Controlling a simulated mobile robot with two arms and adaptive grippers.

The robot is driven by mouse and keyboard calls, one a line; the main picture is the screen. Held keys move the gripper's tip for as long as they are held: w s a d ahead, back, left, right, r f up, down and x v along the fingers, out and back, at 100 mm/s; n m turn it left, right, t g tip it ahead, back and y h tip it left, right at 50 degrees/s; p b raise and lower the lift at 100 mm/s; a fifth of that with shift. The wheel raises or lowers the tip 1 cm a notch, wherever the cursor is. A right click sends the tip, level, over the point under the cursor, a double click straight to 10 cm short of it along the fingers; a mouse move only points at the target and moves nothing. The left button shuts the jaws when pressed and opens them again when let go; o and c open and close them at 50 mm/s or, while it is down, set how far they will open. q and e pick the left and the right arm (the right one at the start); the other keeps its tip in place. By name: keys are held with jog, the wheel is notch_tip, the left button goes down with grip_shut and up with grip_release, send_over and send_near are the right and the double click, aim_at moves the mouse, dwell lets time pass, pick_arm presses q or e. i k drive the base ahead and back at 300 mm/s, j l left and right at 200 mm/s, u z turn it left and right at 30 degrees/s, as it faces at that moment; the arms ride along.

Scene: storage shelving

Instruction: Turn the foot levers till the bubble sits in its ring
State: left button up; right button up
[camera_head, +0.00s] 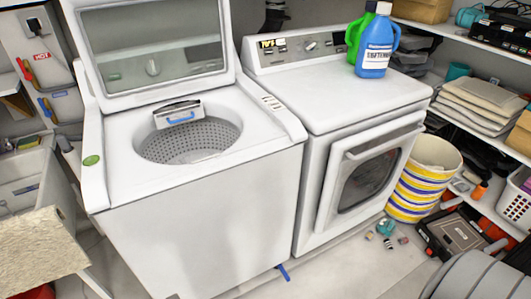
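The white washing machine (215,225) stands in the left middle with its lid (155,50) raised and its perforated drum showing. A round green disc (91,160) lies on the left rim of its top; it looks like a bubble level, but the bubble and ring are too small to make out. A blue foot lever (284,272) sticks out at floor level by the washer's front right corner. Any other foot levers are hidden or cut off by the lower edge. Neither of my grippers is in view.
A dryer (340,95) stands close on the right, with a blue jug (376,50) and a green jug on top. A striped bucket (425,180), a tool case (452,235) and small loose items are on the floor right of it. A sink (25,185) is at left.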

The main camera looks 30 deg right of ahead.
aim_at(280, 267)
jog(key=l+z, duration=0.15)
jog(key=z, duration=0.95)
